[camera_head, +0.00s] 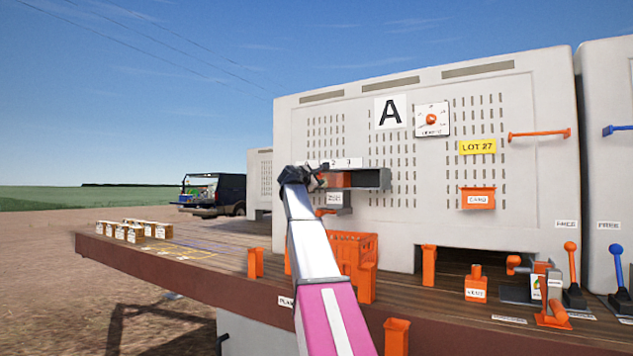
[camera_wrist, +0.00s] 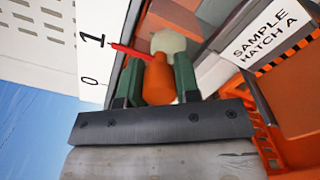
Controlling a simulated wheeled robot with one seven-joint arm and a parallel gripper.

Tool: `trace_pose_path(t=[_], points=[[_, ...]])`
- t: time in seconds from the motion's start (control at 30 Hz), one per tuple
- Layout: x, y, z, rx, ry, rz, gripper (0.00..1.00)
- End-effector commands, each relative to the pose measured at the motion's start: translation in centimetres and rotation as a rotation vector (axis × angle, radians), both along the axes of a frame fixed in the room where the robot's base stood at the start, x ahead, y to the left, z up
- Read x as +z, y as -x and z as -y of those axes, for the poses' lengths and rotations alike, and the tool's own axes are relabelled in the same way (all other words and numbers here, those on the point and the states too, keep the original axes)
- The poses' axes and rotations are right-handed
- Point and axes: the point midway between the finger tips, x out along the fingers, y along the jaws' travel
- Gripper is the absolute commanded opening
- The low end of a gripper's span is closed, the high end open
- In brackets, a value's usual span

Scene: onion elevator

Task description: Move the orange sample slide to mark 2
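The orange sample slide (camera_head: 337,180) sits in a dark grey rail on the front of the pale cabinet, under a white number scale (camera_head: 353,163). In the wrist view, its orange handle (camera_wrist: 158,80) stands between the two green fingers of my gripper (camera_wrist: 157,78), very close to both. I cannot tell whether both fingers press on it. A pale round piece (camera_wrist: 168,42) shows behind the handle. A red pointer (camera_wrist: 128,50) lies close to the 1 on the scale. In the head view, my gripper (camera_head: 308,177) is at the slide's left end and hides part of it.
A sample hatch label (camera_wrist: 268,33) is right of the slide in the wrist view. An orange crate (camera_head: 352,252) stands below on the wooden deck. An orange hatch (camera_head: 478,198), dial (camera_head: 432,119) and bar handle (camera_head: 540,134) are farther right. Small boxes (camera_head: 130,231) stand far left.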

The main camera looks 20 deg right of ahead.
Motion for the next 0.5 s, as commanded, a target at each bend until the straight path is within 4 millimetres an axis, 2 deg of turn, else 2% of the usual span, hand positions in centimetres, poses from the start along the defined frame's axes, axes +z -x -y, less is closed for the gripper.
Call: trace_pose_path(t=[0.17,0.4,0.5], points=[[-0.1,0.9,0.6,-0.001,-0.001,0.001,0.00],[-0.1,4.5,3.3,-0.004,-0.001,0.002,0.00],[-0.1,5.2,3.9,-0.004,-0.001,0.001,0.00]])
